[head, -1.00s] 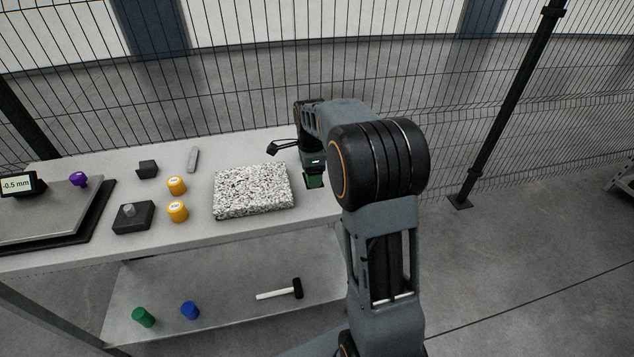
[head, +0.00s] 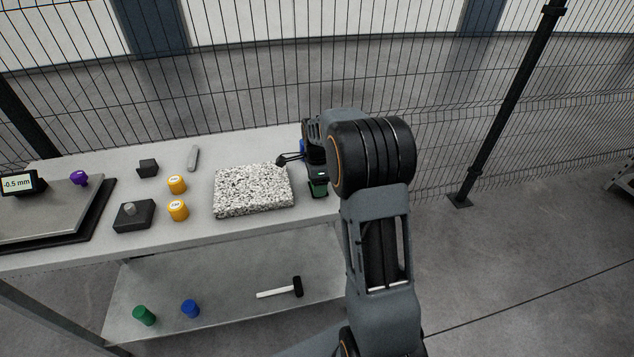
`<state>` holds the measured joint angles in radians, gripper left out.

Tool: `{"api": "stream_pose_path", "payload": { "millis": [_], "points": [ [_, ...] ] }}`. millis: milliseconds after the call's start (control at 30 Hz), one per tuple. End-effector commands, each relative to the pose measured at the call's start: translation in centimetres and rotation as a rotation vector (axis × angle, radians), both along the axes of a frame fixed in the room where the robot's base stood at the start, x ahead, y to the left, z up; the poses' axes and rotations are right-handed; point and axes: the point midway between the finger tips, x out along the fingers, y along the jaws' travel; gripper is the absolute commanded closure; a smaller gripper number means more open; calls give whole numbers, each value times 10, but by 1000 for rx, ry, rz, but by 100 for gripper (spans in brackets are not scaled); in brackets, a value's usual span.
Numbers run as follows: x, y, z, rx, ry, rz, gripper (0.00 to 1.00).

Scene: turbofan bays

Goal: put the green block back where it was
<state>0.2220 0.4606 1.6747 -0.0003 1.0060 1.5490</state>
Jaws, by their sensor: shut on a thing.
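My gripper (head: 319,176) hangs over the right end of the bench top (head: 150,248), just right of the speckled stone slab (head: 253,190). It is shut on a dark green block (head: 319,190), which shows below the jaws, small and partly hidden. The block is apart from the slab. I cannot tell whether its underside touches the bench top.
Yellow weights (head: 178,210), a dark block with a knob (head: 133,215) and a purple-knobbed piece (head: 79,178) stand to the left. A blue thing (head: 302,147) is partly hidden behind my arm. The lower shelf holds a hammer (head: 280,290), a green cylinder (head: 144,316) and a blue cylinder (head: 190,308).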

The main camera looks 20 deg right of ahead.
Motion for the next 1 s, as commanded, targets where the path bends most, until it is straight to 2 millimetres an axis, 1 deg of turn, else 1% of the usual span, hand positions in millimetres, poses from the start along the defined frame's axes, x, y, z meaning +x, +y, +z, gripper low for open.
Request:
{"api": "stream_pose_path", "payload": {
  "millis": [67,100,367,567,700,767,833,1000],
  "points": [
    [0,0,-3,0,0,0,59],
    [0,0,-4,0,0,0,36],
    [0,0,-3,0,1,0,11],
    [0,0,-3,0,1,0,11],
    [0,0,5,0,-1,0,11],
    [1,0,12,-1,-3,0,11],
    [1,0,23,-1,-3,0,11],
    [1,0,57,-1,-4,0,11]
  ]
}}
